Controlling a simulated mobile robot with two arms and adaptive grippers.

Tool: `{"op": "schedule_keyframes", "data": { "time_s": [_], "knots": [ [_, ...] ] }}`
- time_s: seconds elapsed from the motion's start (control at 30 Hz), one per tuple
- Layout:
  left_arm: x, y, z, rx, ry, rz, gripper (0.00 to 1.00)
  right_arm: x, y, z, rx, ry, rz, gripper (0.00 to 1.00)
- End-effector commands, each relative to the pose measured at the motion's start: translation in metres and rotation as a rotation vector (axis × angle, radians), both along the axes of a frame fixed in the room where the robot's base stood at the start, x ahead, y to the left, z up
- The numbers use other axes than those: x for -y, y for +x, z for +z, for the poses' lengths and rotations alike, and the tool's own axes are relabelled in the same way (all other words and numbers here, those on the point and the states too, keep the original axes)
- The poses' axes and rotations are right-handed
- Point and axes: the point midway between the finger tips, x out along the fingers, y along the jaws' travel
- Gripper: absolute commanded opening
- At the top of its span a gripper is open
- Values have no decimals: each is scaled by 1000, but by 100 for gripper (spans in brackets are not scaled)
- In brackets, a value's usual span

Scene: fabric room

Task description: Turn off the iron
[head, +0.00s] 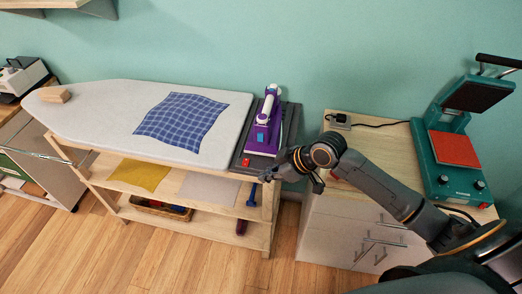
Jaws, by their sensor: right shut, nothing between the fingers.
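A purple and white iron (265,122) rests on a dark grey iron stand (291,125) at the right end of the white ironing board (90,100). A small red switch (246,162) sits on the front edge of the stand. My right gripper (266,178) is shut and empty, just in front of the stand's front right corner and to the right of the red switch. It is close to the stand; I cannot tell whether it touches. My left gripper is not in view.
A blue checked cloth (182,121) lies on the board. Shelves below hold a yellow cloth (139,174) and a basket (160,208). A wooden-topped cabinet (372,137) with a green heat press (455,160) stands right. The wooden floor in front is clear.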

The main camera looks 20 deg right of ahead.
Motion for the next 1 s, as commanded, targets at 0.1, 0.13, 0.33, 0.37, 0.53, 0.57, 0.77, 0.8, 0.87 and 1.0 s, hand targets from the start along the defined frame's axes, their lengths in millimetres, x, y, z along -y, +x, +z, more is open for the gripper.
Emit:
{"op": "schedule_keyframes", "data": {
  "time_s": [0.1, 0.13, 0.33, 0.37, 0.53, 0.57, 0.77, 0.8, 0.87, 1.0],
  "knots": [
    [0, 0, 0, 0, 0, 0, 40, 16, 21, 43, 55, 1, 71, 0],
    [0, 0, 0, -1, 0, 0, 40, 19, 25, 52, 66, 5, 82, 0],
    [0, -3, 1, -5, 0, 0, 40, 32, 40, 90, 112, 25, 122, 0],
    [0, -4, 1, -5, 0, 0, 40, 33, 40, 93, 114, 27, 125, 0],
    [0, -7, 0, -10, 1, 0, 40, 34, 42, 97, 119, 32, 128, 0],
    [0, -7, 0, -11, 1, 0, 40, 34, 41, 97, 119, 32, 128, 0],
    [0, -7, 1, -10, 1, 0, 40, 33, 42, 96, 117, 32, 127, 0],
    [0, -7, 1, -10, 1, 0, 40, 33, 43, 95, 117, 32, 127, 0],
    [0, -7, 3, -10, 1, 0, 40, 30, 45, 92, 116, 34, 126, 0],
    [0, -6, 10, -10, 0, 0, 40, 18, 53, 80, 115, 37, 128, 0]
  ]
}}
